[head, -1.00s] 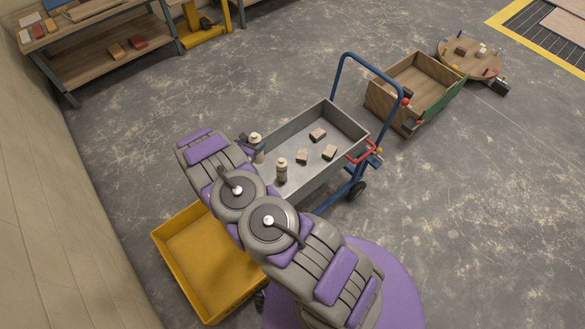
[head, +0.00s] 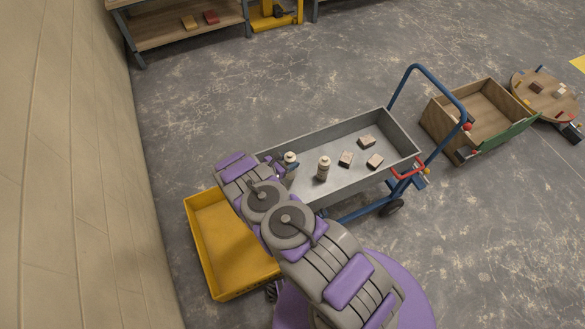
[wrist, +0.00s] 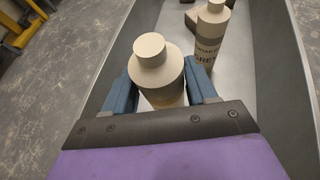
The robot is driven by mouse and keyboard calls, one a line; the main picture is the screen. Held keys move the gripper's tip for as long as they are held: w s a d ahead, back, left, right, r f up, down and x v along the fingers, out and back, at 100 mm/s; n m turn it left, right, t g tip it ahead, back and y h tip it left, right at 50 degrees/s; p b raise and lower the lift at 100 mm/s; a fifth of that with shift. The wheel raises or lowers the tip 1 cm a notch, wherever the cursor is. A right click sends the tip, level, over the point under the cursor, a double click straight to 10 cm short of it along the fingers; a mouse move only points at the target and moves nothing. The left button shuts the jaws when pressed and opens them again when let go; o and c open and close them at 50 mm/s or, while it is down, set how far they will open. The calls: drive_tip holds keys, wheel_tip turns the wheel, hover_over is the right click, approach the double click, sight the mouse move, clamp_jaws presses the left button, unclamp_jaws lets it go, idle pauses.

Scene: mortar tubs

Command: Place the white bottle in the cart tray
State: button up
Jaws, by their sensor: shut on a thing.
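My gripper (wrist: 160,78) is shut on a white bottle (wrist: 158,68) with a narrow round cap. In the head view the held bottle (head: 291,158) is upright at the left end of the grey cart tray (head: 400,137), partly hidden by my gripper. In the wrist view the bottle is between the blue fingers, with tray walls on both sides. I cannot tell whether its base touches the tray floor. A second pale bottle (head: 323,169) stands in the tray to its right; it carries dark lettering in the wrist view (wrist: 209,40).
Several small blocks (head: 375,161) lie in the tray's right half. The cart has a blue handle (head: 437,76). A yellow tub (head: 193,232) stands at the left, below my arm. A wooden box (head: 432,120) and round board (head: 545,95) are at the right. Tray floor between bottles and blocks is partly free.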

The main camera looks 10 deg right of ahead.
wheel_tip(320, 180, down, 5)
drive_tip(key=shift+r+b, duration=0.1)
drive_tip(key=shift+b, duration=0.65)
drive_tip(key=o, duration=1.4)
drive_tip(key=p+v, duration=0.2)
drive_tip(key=v, duration=1)
drive_tip(key=shift+a+p, duration=0.1)
drive_tip(key=shift+p, duration=0.3)
